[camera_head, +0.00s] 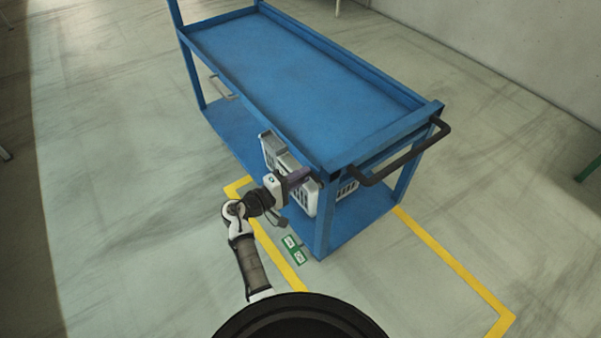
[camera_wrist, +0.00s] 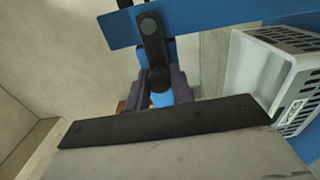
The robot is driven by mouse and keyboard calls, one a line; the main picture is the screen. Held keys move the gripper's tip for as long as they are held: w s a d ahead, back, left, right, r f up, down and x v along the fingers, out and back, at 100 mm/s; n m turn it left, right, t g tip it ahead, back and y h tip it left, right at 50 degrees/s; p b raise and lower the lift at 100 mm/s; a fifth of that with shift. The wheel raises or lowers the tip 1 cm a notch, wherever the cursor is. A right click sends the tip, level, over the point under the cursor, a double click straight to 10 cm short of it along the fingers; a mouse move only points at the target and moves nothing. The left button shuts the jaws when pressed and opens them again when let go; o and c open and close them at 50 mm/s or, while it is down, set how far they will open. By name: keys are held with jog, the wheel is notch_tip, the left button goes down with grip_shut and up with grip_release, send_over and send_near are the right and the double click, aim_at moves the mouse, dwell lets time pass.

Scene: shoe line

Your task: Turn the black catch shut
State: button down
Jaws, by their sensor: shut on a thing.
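The black catch (camera_wrist: 152,42) shows in the wrist view as a short lever with a round pivot at its top, on the blue rail of the cart. It hangs down from the pivot, slightly tilted, with its lower end between my purple fingers. My gripper (camera_wrist: 160,90) is shut on that lower end. In the head view my gripper (camera_head: 298,177) is at the near side of the blue cart (camera_head: 322,222), beside its front corner post and below the top tray. The catch cannot be made out there.
A white slatted crate (camera_head: 302,197) stands on the cart's lower shelf, close to my gripper; it also shows at the right of the wrist view (camera_wrist: 255,75). A dark push handle (camera_head: 405,158) sticks out at the cart's right end. Yellow floor lines (camera_head: 455,263) run around the cart.

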jog(key=c, duration=1.3)
grip_release()
jog(key=shift+s+a, duration=0.1)
jog(key=b+v, duration=0.2)
jog(key=v, duration=1.1)
jog(key=shift+s+a, duration=0.2)
jog(key=shift+a, duration=0.1)
